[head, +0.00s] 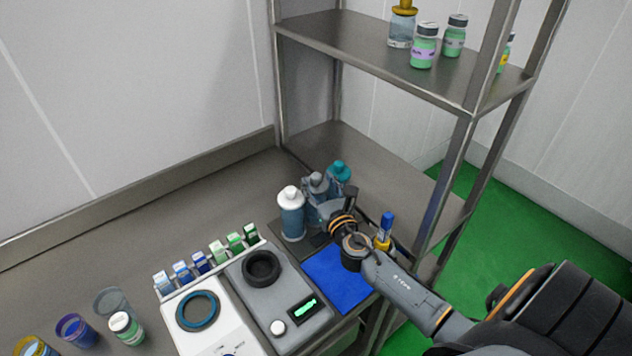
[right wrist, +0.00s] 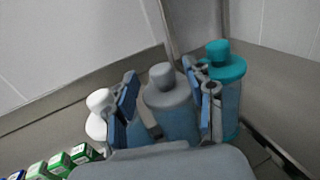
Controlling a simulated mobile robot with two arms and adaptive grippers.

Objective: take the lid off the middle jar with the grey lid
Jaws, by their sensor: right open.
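Three jars stand in a row at the back of the counter. The middle jar has a grey lid (head: 317,181) with a round knob, which also shows in the right wrist view (right wrist: 164,82). Its blue body (right wrist: 178,122) is partly hidden by my gripper. My right gripper (head: 328,208) is open, and in the right wrist view its blue-padded fingers (right wrist: 166,98) stand on either side of the grey lid. I cannot tell whether either finger touches it. My left gripper is not in view.
The white-lidded jar (head: 291,213) and the teal-lidded jar (head: 340,172) stand close on either side. A blue mat (head: 338,284), a grey device (head: 262,300) and a blue-capped bottle (head: 386,228) are nearby. A metal shelf post (head: 452,180) rises at right.

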